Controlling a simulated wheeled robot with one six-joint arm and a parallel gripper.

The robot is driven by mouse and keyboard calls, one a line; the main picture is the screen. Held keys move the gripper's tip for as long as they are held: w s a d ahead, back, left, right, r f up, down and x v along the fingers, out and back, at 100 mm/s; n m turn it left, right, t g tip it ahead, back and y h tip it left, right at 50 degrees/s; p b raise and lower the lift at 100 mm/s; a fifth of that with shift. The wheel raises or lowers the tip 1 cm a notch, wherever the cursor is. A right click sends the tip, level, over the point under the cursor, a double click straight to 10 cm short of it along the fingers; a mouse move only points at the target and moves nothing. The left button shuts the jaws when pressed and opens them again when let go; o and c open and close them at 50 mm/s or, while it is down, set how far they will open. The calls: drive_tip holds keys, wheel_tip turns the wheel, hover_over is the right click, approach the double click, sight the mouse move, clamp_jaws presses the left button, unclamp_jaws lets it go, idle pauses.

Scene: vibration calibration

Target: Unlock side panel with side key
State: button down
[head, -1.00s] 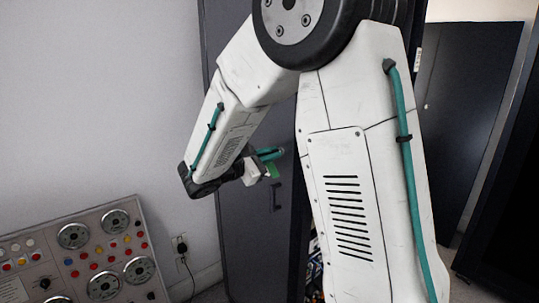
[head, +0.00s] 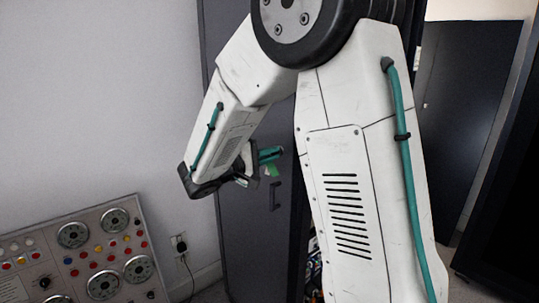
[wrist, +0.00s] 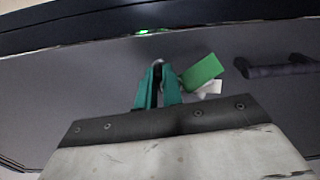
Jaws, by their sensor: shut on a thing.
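The side panel (head: 255,225) is a dark grey upright cabinet face behind my arm; it also fills much of the wrist view (wrist: 75,85). My gripper (head: 274,155) is up close to it, its teal fingers shut on the side key. In the wrist view the fingers (wrist: 158,72) point at the panel, with a small pale bit at their tips. The key is mostly hidden between them. Its green tag (wrist: 203,72) and a white tag (wrist: 211,88) hang out to the right; the green tag also shows in the head view (head: 271,170). The lock is hidden.
A dark handle (head: 275,196) sits on the panel below right of the gripper; it is also at right in the wrist view (wrist: 280,69). A small green light (wrist: 152,31) glows at the panel's edge. A console with dials (head: 85,255) stands at lower left.

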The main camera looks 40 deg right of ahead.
drive_tip(key=shift+m, duration=0.5)
drive_tip(key=c, duration=1.5)
unclamp_jaws()
drive_tip(key=shift+f, duration=0.1)
drive_tip(key=shift+c, duration=0.2)
